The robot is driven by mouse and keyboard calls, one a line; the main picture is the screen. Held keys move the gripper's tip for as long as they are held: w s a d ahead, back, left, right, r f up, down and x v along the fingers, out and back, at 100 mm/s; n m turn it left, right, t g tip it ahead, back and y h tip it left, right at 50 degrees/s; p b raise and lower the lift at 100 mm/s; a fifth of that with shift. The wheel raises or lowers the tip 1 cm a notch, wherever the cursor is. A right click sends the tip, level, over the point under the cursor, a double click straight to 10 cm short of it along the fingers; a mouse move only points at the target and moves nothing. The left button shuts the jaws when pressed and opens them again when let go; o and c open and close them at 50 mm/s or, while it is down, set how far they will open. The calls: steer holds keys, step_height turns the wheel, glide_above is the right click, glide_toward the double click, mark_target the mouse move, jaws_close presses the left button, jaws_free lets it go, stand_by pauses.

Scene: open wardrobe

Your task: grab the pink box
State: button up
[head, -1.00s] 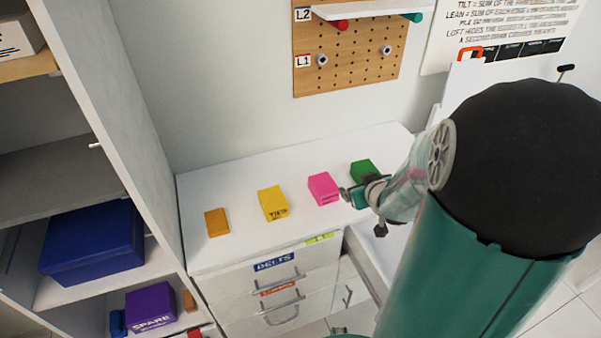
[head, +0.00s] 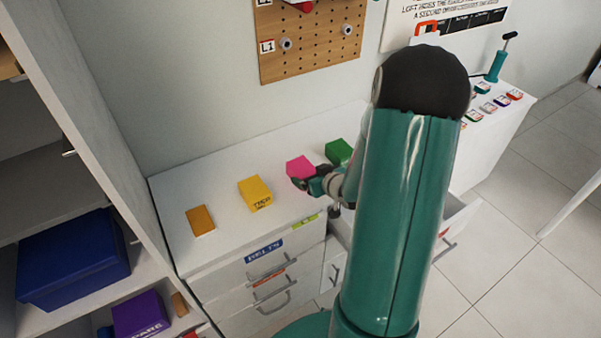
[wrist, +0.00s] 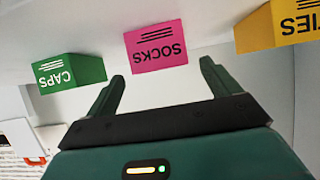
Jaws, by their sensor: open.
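The pink box (head: 299,166) stands on the white dresser top between a yellow box and a green box. In the wrist view the pink box (wrist: 157,47) reads "SOCKS" upside down and lies ahead of the gap between my fingers. My gripper (head: 302,184) is at the near side of the pink box in the head view. In the wrist view my gripper (wrist: 160,80) is open, with a finger to either side and nothing between them. The fingertips appear just short of the box.
The green "CAPS" box (head: 339,152) and yellow box (head: 255,194) flank the pink one. An orange box (head: 200,220) lies further left. The wardrobe side panel (head: 100,130) bounds the left, and a pegboard (head: 310,45) hangs behind.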

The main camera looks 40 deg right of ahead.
mark_target(305, 170)
steer(key=shift+x, duration=3.1)
steer(key=shift+w+a+r, duration=0.1)
steer(key=shift+r, duration=0.05)
steer(key=c, duration=1.1)
steer(key=shift+r, duration=0.15)
